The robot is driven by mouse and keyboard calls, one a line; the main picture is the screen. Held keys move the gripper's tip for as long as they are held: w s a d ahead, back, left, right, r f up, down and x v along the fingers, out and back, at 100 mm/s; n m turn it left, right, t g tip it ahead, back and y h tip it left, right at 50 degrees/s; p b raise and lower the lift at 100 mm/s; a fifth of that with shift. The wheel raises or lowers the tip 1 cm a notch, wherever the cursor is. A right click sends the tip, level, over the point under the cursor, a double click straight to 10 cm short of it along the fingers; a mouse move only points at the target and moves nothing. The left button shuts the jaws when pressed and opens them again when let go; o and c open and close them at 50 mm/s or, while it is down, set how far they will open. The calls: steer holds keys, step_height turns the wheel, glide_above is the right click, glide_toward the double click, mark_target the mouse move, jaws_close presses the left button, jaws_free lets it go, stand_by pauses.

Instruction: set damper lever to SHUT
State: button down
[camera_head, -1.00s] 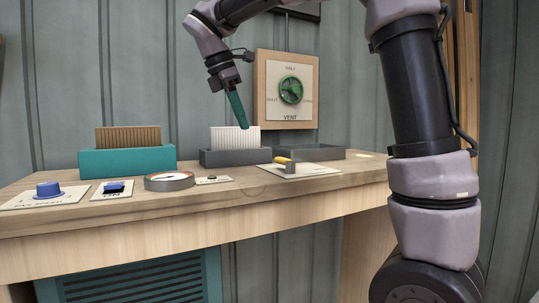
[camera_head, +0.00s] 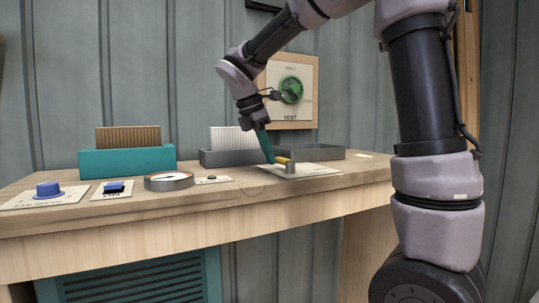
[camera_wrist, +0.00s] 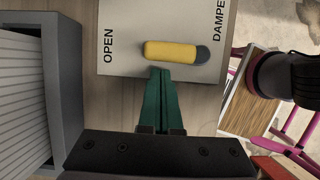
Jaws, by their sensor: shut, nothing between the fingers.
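The damper lever has a yellow handle (camera_wrist: 170,51) with a dark end at its right in the wrist view. It also shows in the head view (camera_head: 283,160). It sits on a pale plate (camera_wrist: 125,20) marked OPEN and DAMPE..., the last letters cut off. The handle extends from its dark end toward the OPEN side. No SHUT mark is readable on this plate. My gripper (camera_wrist: 160,72) is shut and empty, its green fingertips just beside the handle's long side. In the head view my gripper (camera_head: 270,159) is at the handle's left end. I cannot tell whether they touch.
A grey holder (camera_head: 225,158) with white sheets stands left of my gripper, and an empty grey tray (camera_head: 325,154) lies behind the plate. A round gauge (camera_head: 168,182), blue knob (camera_head: 48,189) and teal holder (camera_head: 125,163) are further left. A green vent valve (camera_head: 291,90) is on the wall.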

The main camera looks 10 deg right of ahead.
mark_target(281, 157)
steer(key=shift+w+d+m+g, duration=0.4)
steer(key=shift+d+m, duration=0.05)
steer(key=shift+m, duration=0.45)
stand_by(0.3)
steer(key=m, duration=0.1)
steer(key=w+d+m+g, duration=0.1)
steer(key=m, duration=0.1)
steer(key=shift+d, duration=0.2)
steer(key=d+m, duration=0.1)
steer(key=m, duration=0.1)
steer(key=m+g, duration=0.1)
steer(key=shift+w+d+m, duration=0.3)
steer(key=shift+d+m, duration=0.1)
steer(key=d+m, duration=0.1)
steer(key=d+m+g+y, duration=0.1)
steer(key=m, duration=0.1)
steer(key=m+g, duration=0.1)
steer(key=m, duration=0.1)
steer(key=shift+s+d+y, duration=0.1)
steer(key=shift+d+y, duration=0.2)
steer(key=shift+d, duration=0.1)
steer(key=m, duration=0.1)
steer(key=d+m+y, duration=0.1)
steer(key=m, duration=0.1)
steer(key=shift+s+d+g, duration=0.15)
steer(key=shift+s+g, duration=0.15)
steer(key=shift+s, duration=0.05)
steer(key=shift+s+d, duration=0.2)
steer(key=shift+d, duration=0.1)
